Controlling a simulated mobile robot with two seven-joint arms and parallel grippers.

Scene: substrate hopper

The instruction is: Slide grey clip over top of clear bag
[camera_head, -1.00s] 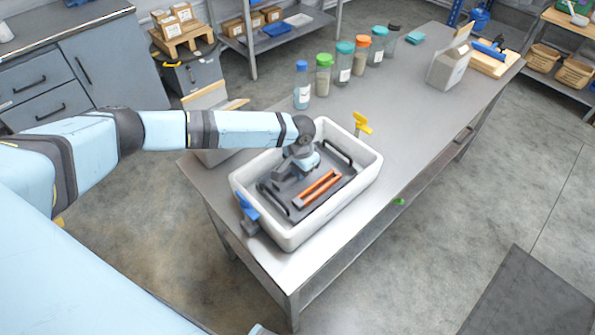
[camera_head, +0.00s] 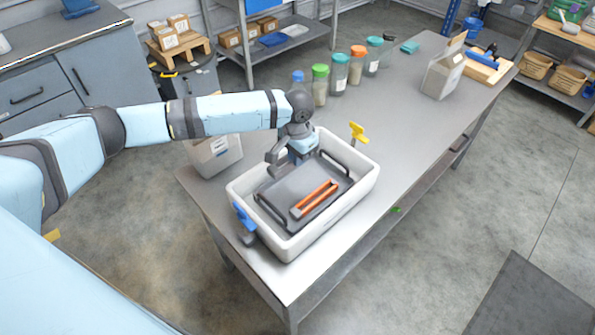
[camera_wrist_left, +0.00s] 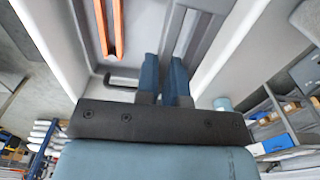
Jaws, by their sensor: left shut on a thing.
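My left gripper (camera_head: 296,158) is over the back left part of the white tub (camera_head: 329,227), pointing down. In the left wrist view its blue fingers (camera_wrist_left: 164,80) are shut on a long grey piece (camera_wrist_left: 181,32), which looks like the grey clip. The fingers hide part of it. An orange clip (camera_head: 315,199) lies on the dark grey tray (camera_head: 290,186) inside the tub; it also shows in the left wrist view (camera_wrist_left: 117,28). A pale, labelled bag (camera_head: 214,155) stands behind the tub, its top hidden by my arm. I cannot tell whether it is the clear bag. My right gripper is not in view.
Several lidded jars (camera_head: 339,73) line the table's back edge. Another pale bag (camera_head: 443,75) stands at the far right. The table's middle right (camera_head: 420,120) is clear.

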